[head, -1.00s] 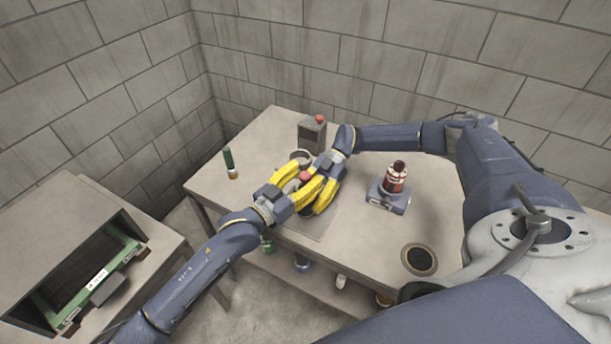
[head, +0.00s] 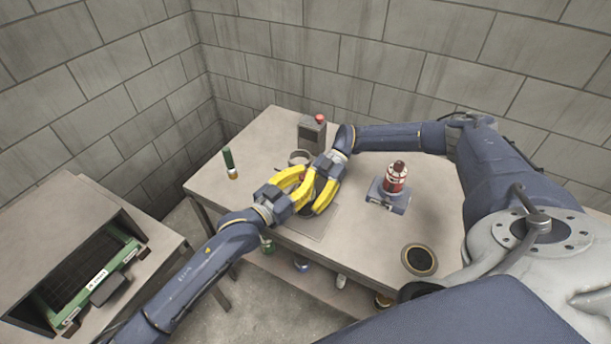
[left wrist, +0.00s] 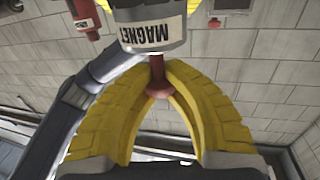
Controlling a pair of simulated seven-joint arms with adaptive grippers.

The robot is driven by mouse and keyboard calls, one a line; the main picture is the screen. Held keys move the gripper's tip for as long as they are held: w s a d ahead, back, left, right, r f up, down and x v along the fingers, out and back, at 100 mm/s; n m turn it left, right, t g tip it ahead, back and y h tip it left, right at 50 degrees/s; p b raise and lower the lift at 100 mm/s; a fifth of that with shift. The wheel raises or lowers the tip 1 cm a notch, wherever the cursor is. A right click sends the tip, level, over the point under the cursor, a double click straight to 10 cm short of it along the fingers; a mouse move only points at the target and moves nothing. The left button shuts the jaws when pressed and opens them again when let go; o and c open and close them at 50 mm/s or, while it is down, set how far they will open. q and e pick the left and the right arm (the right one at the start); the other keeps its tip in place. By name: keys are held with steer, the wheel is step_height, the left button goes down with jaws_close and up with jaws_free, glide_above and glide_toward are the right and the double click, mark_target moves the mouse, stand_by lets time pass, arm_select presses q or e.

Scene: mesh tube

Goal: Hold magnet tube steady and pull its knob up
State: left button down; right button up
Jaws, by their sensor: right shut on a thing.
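The magnet tube is a grey cylinder (left wrist: 150,35) with a MAGNET label, upside down in the left wrist view. A red stem with a flared red knob (left wrist: 158,88) sticks out of it. In the head view the knob (head: 308,176) shows partly between yellow fingers, and most of the tube is hidden. My left gripper (head: 306,178) has its fingers on either side of the knob; in the left wrist view (left wrist: 158,80) they close in near the stem. I cannot tell whether they grip it. My right gripper (head: 305,207) is shut around the tube lower down.
A grey box with a red button (head: 313,132), a grey ring (head: 299,155) and a green cylinder (head: 229,160) stand at the back of the table. A dark round inset (head: 419,260) lies near the front edge.

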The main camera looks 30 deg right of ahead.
mark_target(302, 176)
arm_select(q)
steer(key=shift+r, duration=2.6)
steer(key=c, duration=1.1)
jaws_free()
arm_select(e)
steer(key=shift+o, duration=0.2)
steer(key=shift+f, duration=0.1)
arm_select(q)
steer(key=shift+o, duration=0.2)
steer(key=shift+a, duration=0.5)
steer(key=v, duration=1.1)
steer(key=shift+s+f, duration=0.15)
arm_select(e)
steer(key=shift+c, duration=0.2)
steer(key=o, duration=0.9)
